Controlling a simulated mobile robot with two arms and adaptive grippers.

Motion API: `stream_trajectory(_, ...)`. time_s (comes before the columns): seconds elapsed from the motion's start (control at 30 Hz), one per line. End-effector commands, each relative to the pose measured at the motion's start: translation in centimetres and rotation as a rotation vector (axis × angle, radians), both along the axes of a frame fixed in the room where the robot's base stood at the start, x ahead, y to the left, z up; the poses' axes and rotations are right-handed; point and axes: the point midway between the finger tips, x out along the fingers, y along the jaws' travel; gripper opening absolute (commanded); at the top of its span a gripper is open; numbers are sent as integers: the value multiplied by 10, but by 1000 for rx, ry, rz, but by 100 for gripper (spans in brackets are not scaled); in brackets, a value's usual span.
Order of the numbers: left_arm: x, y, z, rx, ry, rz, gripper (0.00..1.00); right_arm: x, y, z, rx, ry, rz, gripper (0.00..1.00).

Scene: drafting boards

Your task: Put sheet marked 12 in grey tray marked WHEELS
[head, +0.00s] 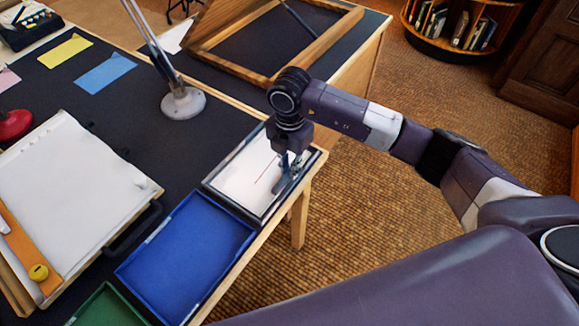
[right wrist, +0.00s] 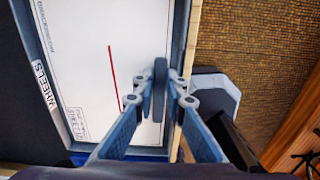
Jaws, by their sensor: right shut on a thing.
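The grey tray marked WHEELS (head: 208,187) is at the right edge of the near desk, and its label shows in the right wrist view (right wrist: 44,85). A white sheet (head: 240,180) with a red line lies within the tray's outline; its small corner print, seen in the right wrist view (right wrist: 92,75), is too blurred to read surely. My right gripper (head: 291,175) points down at the sheet's right side, by the tray's right wall. My left gripper is not in view.
A blue tray (head: 188,243) is nearer, beside the grey one, with a green tray (head: 108,308) nearer still. A drawing board (head: 70,190), a lamp base (head: 183,103) and coloured papers (head: 104,73) are on the desk. Carpet lies to the right.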

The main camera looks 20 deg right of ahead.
Motion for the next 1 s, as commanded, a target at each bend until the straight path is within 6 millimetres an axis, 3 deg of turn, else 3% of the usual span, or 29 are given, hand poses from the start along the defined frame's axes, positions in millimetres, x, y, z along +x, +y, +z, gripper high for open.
stream_trajectory(0.03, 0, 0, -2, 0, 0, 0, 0, 0, 0, -3, 0, 0, 0, 0)
stream_trajectory(0.07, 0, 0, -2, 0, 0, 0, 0, 0, 0, -3, 0, 0, 0, 13)
stream_trajectory(0.2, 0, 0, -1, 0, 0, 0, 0, 0, 0, -2, 0, 0, 0, 28)
stream_trajectory(0.6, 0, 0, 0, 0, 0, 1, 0, 1, 0, 6, 1, -3, 0, 29)
stream_trajectory(1.0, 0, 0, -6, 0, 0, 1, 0, 1, 0, 85, 2, -4, 1, 29)
